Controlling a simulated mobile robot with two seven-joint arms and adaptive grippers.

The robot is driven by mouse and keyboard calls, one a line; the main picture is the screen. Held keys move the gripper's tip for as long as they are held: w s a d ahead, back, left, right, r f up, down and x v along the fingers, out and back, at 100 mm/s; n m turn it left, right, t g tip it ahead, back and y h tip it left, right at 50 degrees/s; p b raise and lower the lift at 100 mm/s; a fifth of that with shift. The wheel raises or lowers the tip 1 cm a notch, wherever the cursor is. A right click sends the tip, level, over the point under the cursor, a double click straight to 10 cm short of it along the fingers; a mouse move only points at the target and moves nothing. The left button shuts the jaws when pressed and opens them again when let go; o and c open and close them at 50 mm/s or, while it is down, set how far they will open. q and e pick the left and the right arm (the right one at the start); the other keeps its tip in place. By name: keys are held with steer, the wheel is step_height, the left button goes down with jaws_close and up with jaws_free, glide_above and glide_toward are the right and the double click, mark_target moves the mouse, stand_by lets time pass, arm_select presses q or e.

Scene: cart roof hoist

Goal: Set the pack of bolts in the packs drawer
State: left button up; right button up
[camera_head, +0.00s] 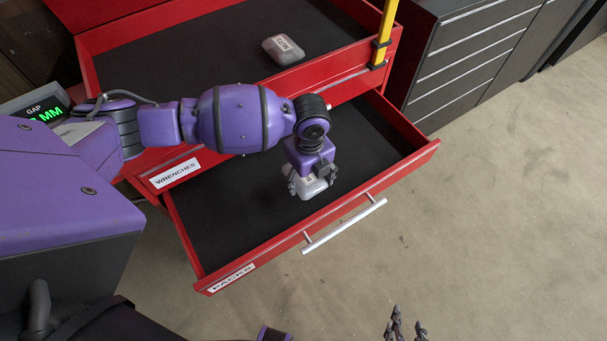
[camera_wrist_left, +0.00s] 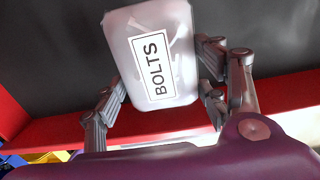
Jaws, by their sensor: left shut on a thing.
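The packs drawer (camera_head: 230,210) is pulled open, red with a black lining and a PACKS label on its front. My left gripper (camera_head: 311,183) is over this drawer, pointing down, shut on the pack of bolts (camera_head: 305,189). The pack is pale and translucent, and its BOLTS label shows in the left wrist view (camera_wrist_left: 155,60), between the fingers. I cannot tell whether the pack touches the drawer floor. My right gripper (camera_head: 405,327) shows at the bottom edge, fingers apart and empty, away from the drawer.
A WRENCHES drawer (camera_head: 176,172) sits above, behind the packs drawer. A pack marked NUTS (camera_head: 284,49) lies on the black top tray. A yellow post (camera_head: 384,35) stands at the tray's right corner. A silver handle (camera_head: 345,226) juts from the drawer front. Grey cabinets (camera_head: 465,55) stand right.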

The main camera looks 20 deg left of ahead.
mark_target(311, 181)
arm_select(q)
steer(key=w+f, duration=0.2)
steer(key=shift+w+f, duration=0.3)
steer(key=shift+f+b, duration=0.3)
steer(key=shift+f, duration=1.2)
steer(key=shift+f, duration=0.2)
steer(key=o, duration=1.2)
step_height(311, 181, up, 12)
steer(key=shift+r+p, duration=0.2)
steer(key=shift+p, duration=0.3)
